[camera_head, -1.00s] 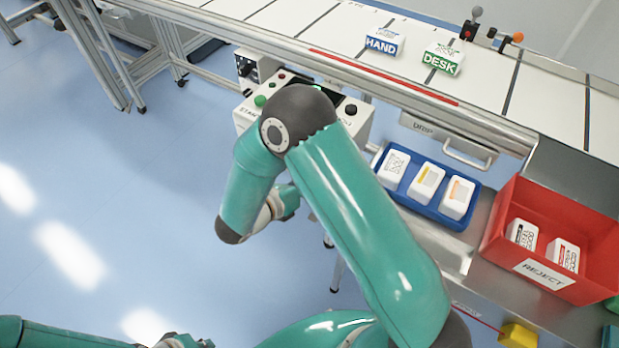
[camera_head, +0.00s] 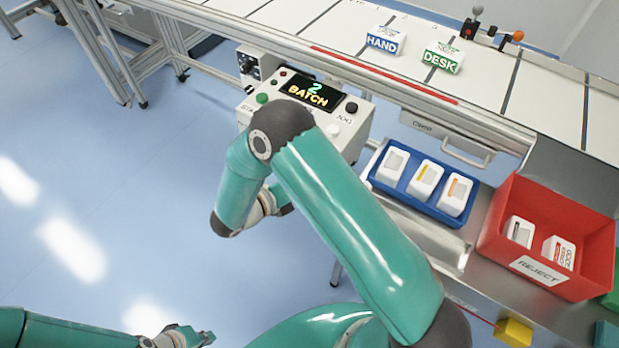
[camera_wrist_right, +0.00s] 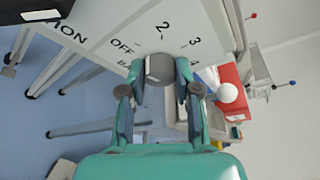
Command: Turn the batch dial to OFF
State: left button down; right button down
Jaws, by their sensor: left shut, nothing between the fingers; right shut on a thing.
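The batch dial (camera_wrist_right: 160,68) is a grey knob on a white panel in the right wrist view. OFF, 2, 3 and 4 are printed around it; I cannot read its pointer. My right gripper (camera_wrist_right: 158,90) is shut on it, one finger on each side. In the head view the dial is hidden and my right arm covers most of that gripper. The control box (camera_head: 350,125) has a display (camera_head: 311,93) reading "2 BATCH". My left gripper (camera_head: 190,337) is shut and empty at the bottom edge, far from the box.
A blue tray (camera_head: 382,181) with white packs and a red REJECT bin (camera_head: 500,247) stand right of the box. The conveyor (camera_head: 330,50) runs behind, carrying HAND (camera_head: 384,42) and DESK (camera_head: 442,58) blocks. Open floor lies to the left.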

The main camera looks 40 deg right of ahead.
jog(key=shift+d, duration=0.1)
jog(key=c, duration=0.8)
grip_release()
jog(key=v, duration=1.2)
jog(key=shift+w, duration=0.1)
jog(key=shift+f, duration=0.1)
